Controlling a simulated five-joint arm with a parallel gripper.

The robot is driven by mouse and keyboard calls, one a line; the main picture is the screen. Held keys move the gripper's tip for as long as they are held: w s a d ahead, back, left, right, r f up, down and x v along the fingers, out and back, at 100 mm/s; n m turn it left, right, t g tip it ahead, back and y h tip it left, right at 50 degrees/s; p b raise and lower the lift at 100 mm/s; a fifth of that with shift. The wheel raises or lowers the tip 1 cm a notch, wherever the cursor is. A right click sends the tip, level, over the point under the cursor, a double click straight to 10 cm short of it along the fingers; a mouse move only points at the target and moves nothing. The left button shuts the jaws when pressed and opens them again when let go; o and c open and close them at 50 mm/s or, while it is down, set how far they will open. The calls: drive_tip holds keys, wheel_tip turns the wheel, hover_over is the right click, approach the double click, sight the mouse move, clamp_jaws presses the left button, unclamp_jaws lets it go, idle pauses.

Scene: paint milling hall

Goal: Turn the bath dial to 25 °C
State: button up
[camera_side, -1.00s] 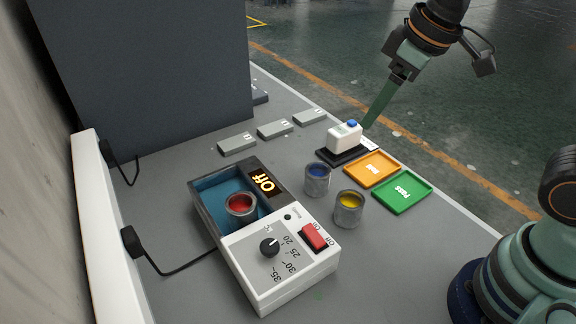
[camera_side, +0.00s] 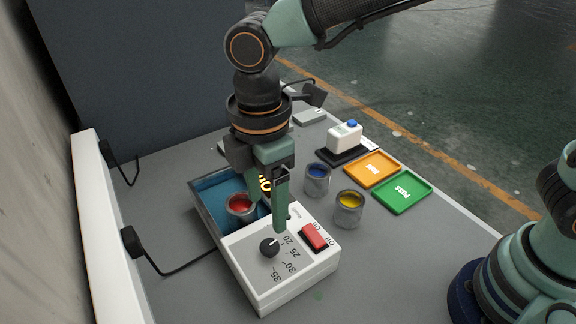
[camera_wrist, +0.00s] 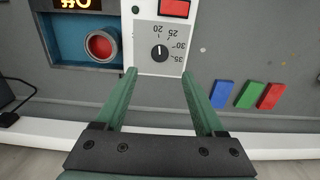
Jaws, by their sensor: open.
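The bath's white control panel (camera_side: 262,290) has a black dial (camera_side: 269,247) with a scale from 20 to 35. In the wrist view the dial (camera_wrist: 159,53) has its white mark pointing at about 20. A red switch (camera_side: 313,237) sits beside the scale. The bath's display (camera_wrist: 75,4) is cut off in the wrist view and mostly covered by my gripper in the side view. My gripper (camera_side: 267,212) is open, pointing down over the panel. In the wrist view its empty fingers (camera_wrist: 159,74) are spread just short of the dial, not around it.
A red paint pot (camera_side: 241,205) sits in the blue bath basin. Blue, green and red blocks (camera_wrist: 247,95) show in the wrist view.

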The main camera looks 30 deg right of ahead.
sight(270, 245)
wheel_tip(270, 245, down, 9)
drive_tip(key=shift+f, duration=0.15)
idle(0.4)
clamp_jaws()
